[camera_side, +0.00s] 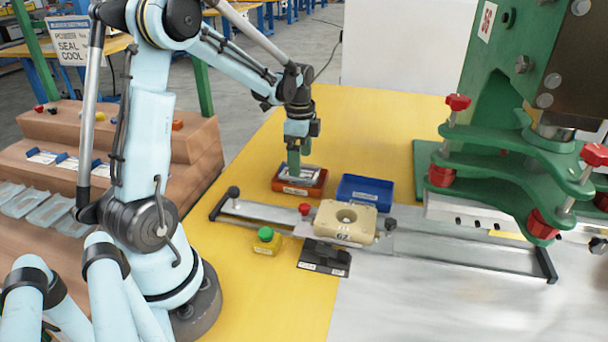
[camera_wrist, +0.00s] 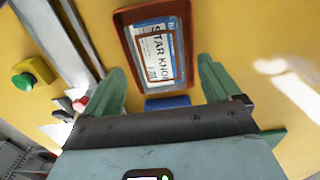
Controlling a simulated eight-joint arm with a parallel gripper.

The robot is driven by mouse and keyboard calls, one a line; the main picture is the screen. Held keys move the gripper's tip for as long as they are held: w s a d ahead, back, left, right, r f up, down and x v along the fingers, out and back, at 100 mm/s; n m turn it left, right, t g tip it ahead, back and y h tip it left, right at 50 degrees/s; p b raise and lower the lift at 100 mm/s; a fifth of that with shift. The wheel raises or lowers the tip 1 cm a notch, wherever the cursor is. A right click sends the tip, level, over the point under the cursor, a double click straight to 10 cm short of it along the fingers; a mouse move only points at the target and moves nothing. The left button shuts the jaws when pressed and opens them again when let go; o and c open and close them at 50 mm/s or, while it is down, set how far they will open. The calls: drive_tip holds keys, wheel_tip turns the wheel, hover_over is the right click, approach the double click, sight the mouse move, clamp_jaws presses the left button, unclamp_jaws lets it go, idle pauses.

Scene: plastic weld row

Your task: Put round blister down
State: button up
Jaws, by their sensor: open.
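My gripper (camera_side: 293,162) is open and points down over the orange-brown tray (camera_side: 319,188). In the wrist view its green fingers (camera_wrist: 162,66) stand apart on either side of the tray (camera_wrist: 122,32), with nothing held between them. Printed cards (camera_wrist: 158,60) lie in the tray, the top one reading STAR KNOB. The beige nest block (camera_side: 364,234) with a round cavity sits on the slide rail to the right of my gripper. I cannot tell whether a clear round blister lies in that cavity. Clear blister shapes (camera_side: 45,208) lie on the wooden stepped rack at the left.
A blue tray (camera_side: 363,192) stands right of the orange-brown tray. The metal slide rail (camera_side: 450,250) runs toward the green press (camera_side: 510,160). A yellow box with a green button (camera_side: 265,242) and a black labelled block (camera_side: 323,258) stand in front. Yellow table behind the trays is clear.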

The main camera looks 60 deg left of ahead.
wheel_tip(320, 180, up, 9)
drive_tip(key=s+d+n+t, duration=0.3)
drive_tip(key=d+n, duration=0.1)
drive_tip(key=d, duration=0.6)
drive_tip(key=s+d+f+n+t, duration=0.1)
drive_tip(key=s+d+n+t, duration=0.2)
drive_tip(key=d, duration=0.6)
drive_tip(key=shift+s+d+n+t, duration=0.4)
drive_tip(key=shift+n+t, duration=0.2)
drive_tip(key=shift+n, duration=0.4)
